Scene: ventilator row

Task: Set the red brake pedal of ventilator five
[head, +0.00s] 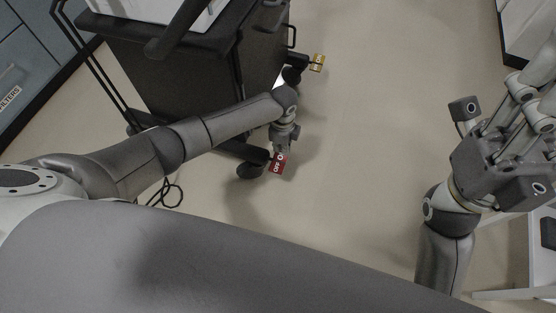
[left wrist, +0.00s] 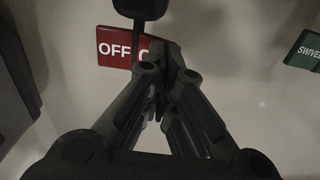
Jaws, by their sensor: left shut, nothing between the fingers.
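The red brake pedal (head: 277,163) with white OFF lettering sticks out at the foot of the dark ventilator cart (head: 180,70), close to the floor. In the left wrist view the pedal (left wrist: 113,48) lies at the upper middle, its right part hidden behind my fingers. My left gripper (head: 281,150) points down at the pedal from above, shut and empty. Its tips (left wrist: 168,62) overlap the pedal's right end in the picture; I cannot tell whether they touch it. My right gripper (head: 532,95) is at the right edge, away from the cart, its fingertips not clearly shown.
A black caster (head: 250,170) is left of the red pedal. A cable (head: 168,193) lies on the floor. Floor right of the cart is clear.

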